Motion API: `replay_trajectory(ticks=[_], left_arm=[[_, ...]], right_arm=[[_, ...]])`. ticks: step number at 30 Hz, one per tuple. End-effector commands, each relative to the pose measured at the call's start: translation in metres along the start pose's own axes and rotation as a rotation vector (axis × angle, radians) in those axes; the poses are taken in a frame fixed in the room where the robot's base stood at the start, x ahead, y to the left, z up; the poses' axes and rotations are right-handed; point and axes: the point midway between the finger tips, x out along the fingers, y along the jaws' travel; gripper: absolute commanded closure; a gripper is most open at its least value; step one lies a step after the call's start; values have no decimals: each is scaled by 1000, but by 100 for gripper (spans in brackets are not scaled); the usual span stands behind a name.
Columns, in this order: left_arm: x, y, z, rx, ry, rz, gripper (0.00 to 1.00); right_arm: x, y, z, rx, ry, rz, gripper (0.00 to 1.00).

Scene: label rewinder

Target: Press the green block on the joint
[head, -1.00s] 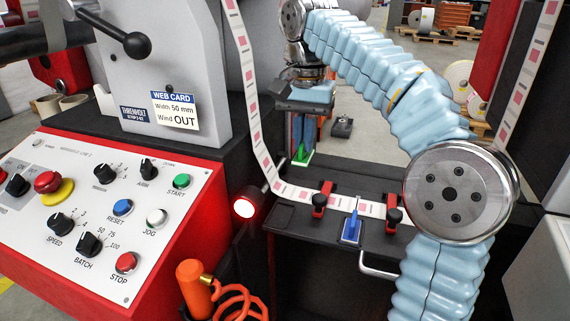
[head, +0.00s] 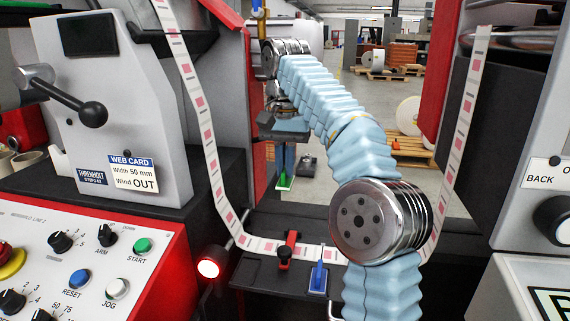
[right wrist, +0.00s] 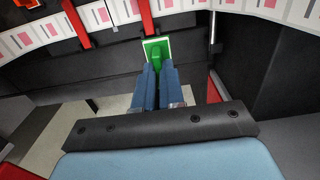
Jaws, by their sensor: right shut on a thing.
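My right gripper (head: 284,160) is shut on a green block (head: 285,184), behind the splice table. In the right wrist view my gripper's blue fingers (right wrist: 160,78) meet at the green block (right wrist: 156,49), a flat pad with a raised grip. The block looks apart from the printed web (head: 270,243), which crosses the dark splice table (head: 255,273). A red clamp (head: 288,247) lies over the web, and a second red clamp (right wrist: 147,15) shows in the right wrist view. I cannot make out the joint. My left gripper is not in view.
A blue piece with an upright fin (head: 318,279) stands at the web's near edge. A lit red lamp (head: 208,268) is left of the table. The control panel (head: 95,260) fills the lower left. A grey machine housing (head: 530,220) stands right.

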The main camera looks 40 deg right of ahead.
Motion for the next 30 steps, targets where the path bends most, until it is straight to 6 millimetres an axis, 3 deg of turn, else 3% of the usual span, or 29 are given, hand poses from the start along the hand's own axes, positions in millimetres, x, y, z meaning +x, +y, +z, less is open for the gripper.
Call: replay_trajectory(ticks=[4,8,15,21,30], left_arm=[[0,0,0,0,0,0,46],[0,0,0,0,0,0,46],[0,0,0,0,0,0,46],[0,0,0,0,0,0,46],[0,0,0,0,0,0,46]], right_arm=[[4,12,1,3,-4,-3,100],[17,40,9,5,-9,-9,100],[48,80,41,3,-4,-6,100],[61,90,55,1,0,0,100],[73,90,55,0,0,0,100]])
